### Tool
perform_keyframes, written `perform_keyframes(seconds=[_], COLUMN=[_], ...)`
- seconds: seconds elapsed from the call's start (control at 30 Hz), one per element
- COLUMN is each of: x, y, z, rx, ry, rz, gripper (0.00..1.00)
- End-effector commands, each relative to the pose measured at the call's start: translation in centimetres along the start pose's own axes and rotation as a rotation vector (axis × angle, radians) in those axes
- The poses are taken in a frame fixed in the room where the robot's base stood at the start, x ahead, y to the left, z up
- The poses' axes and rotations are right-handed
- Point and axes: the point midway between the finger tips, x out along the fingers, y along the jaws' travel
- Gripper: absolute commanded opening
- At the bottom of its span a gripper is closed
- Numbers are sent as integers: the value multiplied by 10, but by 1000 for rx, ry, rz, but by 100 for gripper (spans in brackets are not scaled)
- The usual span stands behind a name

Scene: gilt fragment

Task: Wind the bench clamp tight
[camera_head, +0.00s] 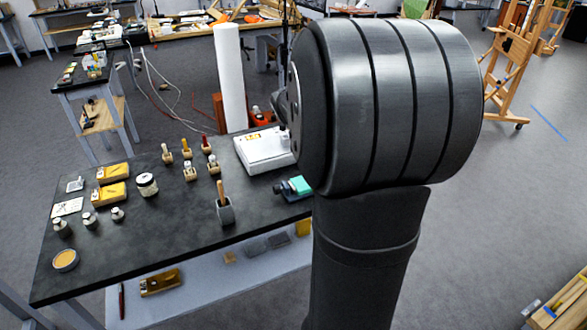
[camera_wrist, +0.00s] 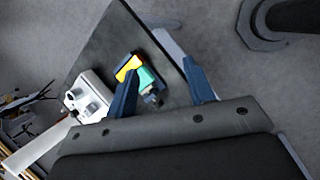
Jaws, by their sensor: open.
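A small teal-and-dark device, which looks like the bench clamp (camera_head: 293,187), sits at the right edge of the dark bench top, partly hidden by my arm in the head view. In the wrist view the clamp (camera_wrist: 147,79) shows a teal block, with a yellow piece beside it and a small grey part at its lower end. My gripper (camera_wrist: 160,71) is open with its two blue fingers apart. The left finger overlaps the clamp's edge in the picture; contact cannot be told. Nothing shows held between the fingers. The head view hides the gripper behind my arm.
A white boxy instrument (camera_head: 265,152) stands close beside the clamp. A grey holder with a wooden handle (camera_head: 225,211), stamps, a jar (camera_head: 147,185), yellow boxes and metal weights stand further left on the bench (camera_head: 150,240). A white roll (camera_head: 229,78) stands behind.

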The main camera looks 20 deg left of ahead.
Motion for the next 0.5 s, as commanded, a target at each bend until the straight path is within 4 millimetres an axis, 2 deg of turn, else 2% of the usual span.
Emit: perform_keyframes(seconds=[0.03,0.2,0.33,0.4,0.5], x=[-7,-29,-41,-44,-44], y=[10,28,31,32,32], z=[-30,-110,-150,-162,-169], rx=[-81,-303,-407,-439,-459], ry=[10,33,43,45,46], rz=[20,81,112,120,125], gripper=[49,49,49,49,49])
